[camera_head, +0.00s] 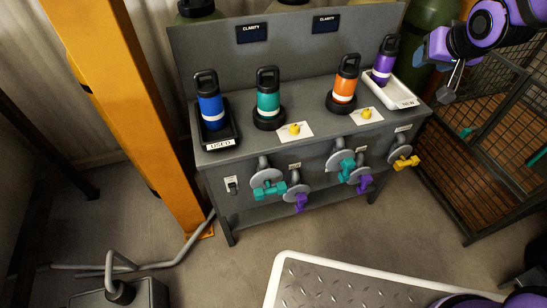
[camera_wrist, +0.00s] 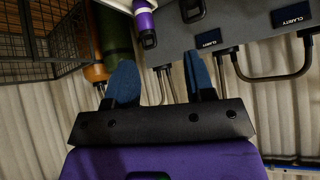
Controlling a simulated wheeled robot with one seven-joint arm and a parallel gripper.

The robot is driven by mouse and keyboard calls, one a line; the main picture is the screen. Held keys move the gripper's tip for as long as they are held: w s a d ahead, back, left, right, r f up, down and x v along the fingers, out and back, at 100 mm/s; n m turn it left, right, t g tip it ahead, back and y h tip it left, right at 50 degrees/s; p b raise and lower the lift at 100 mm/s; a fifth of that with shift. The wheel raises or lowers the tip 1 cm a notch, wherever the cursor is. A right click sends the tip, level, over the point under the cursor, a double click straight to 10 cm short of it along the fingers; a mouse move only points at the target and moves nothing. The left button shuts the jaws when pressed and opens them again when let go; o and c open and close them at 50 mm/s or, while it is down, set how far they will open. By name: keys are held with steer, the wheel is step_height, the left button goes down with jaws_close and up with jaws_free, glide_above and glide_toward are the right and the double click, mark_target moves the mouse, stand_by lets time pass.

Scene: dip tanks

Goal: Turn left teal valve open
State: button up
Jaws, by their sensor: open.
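The left teal valve (camera_head: 268,190) is on the front of the grey bench, with a grey round plate behind its handle. Its teal handle lies about level, pointing sideways. A second teal valve (camera_head: 345,171) sits further right. My gripper (camera_head: 452,82) is at the upper right, above the right end of the bench and far from the left teal valve. In the wrist view my gripper (camera_wrist: 163,82) has its two blue fingers spread with nothing between them. The left teal valve does not show in the wrist view.
Purple valves (camera_head: 301,202) and a yellow valve (camera_head: 405,162) are beside the teal ones. Blue, teal, orange and purple bottles stand on the bench (camera_head: 245,148). A wire cage (camera_head: 490,150) is at right, an orange post (camera_head: 135,100) at left.

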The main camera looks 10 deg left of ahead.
steer(key=w+a+f+y, duration=0.1)
steer(key=a+f+y, duration=0.1)
steer(key=a+f, duration=0.55)
steer(key=w+a+f+y, duration=0.25)
steer(key=a+f, duration=0.25)
steer(key=f, duration=0.6)
steer(key=w+a+f+y, duration=0.1)
steer(key=a+f+y, duration=0.2)
steer(key=a+f, duration=0.45)
steer(key=m+t+y, duration=0.2)
steer(key=m+y, duration=0.3)
steer(key=m, duration=0.4)
glide_toward(273, 193)
steer(key=x, duration=1.1)
steer(key=shift+a, duration=0.1)
